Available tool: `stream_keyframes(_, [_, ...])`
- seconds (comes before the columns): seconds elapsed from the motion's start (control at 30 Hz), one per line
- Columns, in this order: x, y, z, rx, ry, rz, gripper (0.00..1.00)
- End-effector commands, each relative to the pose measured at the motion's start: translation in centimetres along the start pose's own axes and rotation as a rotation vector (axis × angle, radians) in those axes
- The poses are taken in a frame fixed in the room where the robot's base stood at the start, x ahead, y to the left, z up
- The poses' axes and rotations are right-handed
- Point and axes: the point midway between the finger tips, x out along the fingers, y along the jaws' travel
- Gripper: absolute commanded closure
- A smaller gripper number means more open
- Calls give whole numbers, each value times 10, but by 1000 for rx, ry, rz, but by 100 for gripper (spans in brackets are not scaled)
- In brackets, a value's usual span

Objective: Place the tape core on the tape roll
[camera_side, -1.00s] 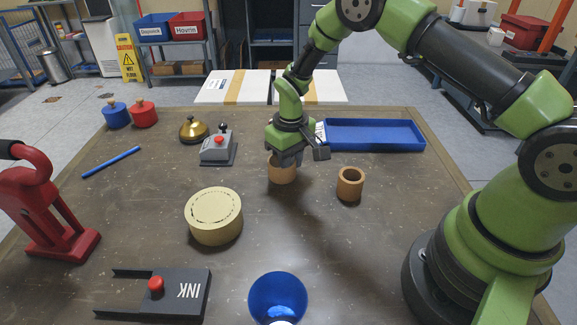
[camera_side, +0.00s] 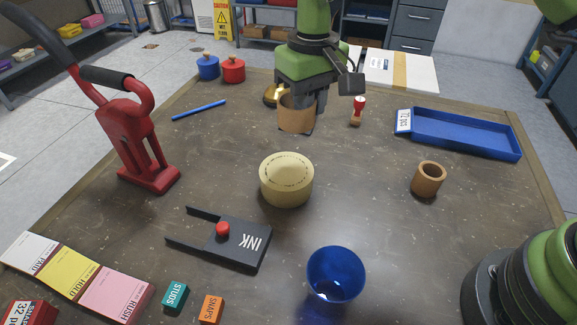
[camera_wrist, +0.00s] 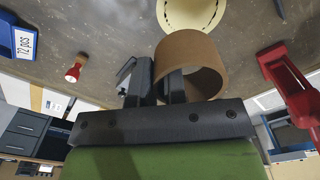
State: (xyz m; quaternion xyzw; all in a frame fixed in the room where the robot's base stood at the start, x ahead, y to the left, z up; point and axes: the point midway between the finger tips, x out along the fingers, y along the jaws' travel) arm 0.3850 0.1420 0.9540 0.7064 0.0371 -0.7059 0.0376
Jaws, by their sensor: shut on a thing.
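The tape roll (camera_side: 287,184), a wide pale cream disc, lies flat on the table in the middle of the side view. Part of it shows at the top of the wrist view (camera_wrist: 193,14). The tape core (camera_side: 297,116) is a brown open tube, held behind the roll in the side view and apart from it. My gripper (camera_wrist: 160,76) is shut on the wall of the core (camera_wrist: 205,50), with one finger inside the tube. The core appears to be off the table, but its exact height is hard to tell.
A second brown tube (camera_side: 428,180) stands to the right. A red press (camera_side: 135,150) stands left, a blue tray (camera_side: 465,137) right. A red-handled stamp (camera_side: 358,110) stands behind.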

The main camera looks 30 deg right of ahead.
Motion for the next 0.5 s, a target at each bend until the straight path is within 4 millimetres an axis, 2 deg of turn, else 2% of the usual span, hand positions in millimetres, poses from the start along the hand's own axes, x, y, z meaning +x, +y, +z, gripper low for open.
stream_keyframes(0.03, [-3, -11, 1, -12, 1, -1, 100])
stream_keyframes(0.13, [2, -20, 2, -18, -3, 0, 100])
stream_keyframes(0.33, [40, -21, 3, -18, -6, 0, 100])
stream_keyframes(0.5, [58, -21, 3, -17, -2, -1, 100])
